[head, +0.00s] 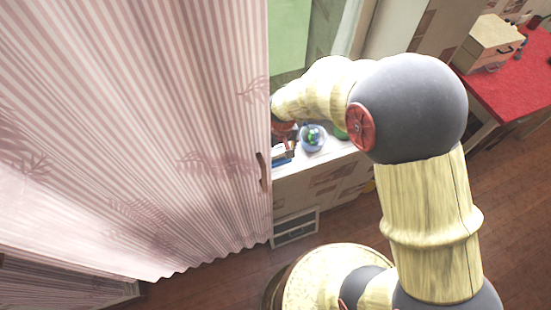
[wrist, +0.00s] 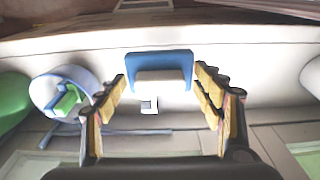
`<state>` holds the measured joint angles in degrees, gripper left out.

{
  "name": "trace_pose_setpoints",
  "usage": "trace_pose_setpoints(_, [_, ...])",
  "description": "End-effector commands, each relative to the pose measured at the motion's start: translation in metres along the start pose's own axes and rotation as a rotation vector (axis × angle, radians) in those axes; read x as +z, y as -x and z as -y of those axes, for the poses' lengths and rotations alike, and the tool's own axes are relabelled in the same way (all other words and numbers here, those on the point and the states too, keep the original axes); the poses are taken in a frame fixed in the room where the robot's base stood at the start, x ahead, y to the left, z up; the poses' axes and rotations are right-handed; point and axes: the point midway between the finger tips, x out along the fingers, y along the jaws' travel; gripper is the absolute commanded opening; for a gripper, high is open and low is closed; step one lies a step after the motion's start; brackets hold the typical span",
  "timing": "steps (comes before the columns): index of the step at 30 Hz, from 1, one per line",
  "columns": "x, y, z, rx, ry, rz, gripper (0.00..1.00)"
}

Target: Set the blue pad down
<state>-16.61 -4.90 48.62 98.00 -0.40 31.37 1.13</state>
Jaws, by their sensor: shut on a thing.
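The blue pad (wrist: 160,59) is between the two fingertips of my gripper (wrist: 160,78) in the wrist view. The fingers meet its left and right edges. A pale block with a small white hooked shape below it shows against the pad's near side; I cannot tell whether these belong to the pad. In the head view a small blue piece, likely the pad (head: 281,154), shows low beside the curtain edge. My arm and the curtain hide most of the gripper there. I cannot tell whether the pad touches the white counter (head: 330,152).
A round bowl (head: 313,138) holding something green stands close to the gripper; it also shows in the wrist view (wrist: 45,97). A green object (wrist: 12,102) lies left of it. A striped pink curtain (head: 130,120) blocks the left side. A red counter (head: 515,92) stands at right.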

Motion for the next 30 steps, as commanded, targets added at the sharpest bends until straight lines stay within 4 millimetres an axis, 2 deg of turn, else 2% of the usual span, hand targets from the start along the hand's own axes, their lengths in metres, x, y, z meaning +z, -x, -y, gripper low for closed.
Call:
trace_pose_setpoints(5, [0.001,-0.012,0.000,0.000,0.000,-0.002,0.47])
trace_pose_setpoints(12, [0.005,-0.041,0.000,0.000,0.000,-0.001,0.47])
trace_pose_setpoints(22, [0.005,-0.043,0.000,0.000,0.000,-0.002,0.47])
trace_pose_setpoints(23, [0.005,-0.043,0.000,0.000,0.000,-0.002,0.68])
trace_pose_setpoints(30, [0.005,-0.043,0.000,0.000,0.000,-0.002,0.82])
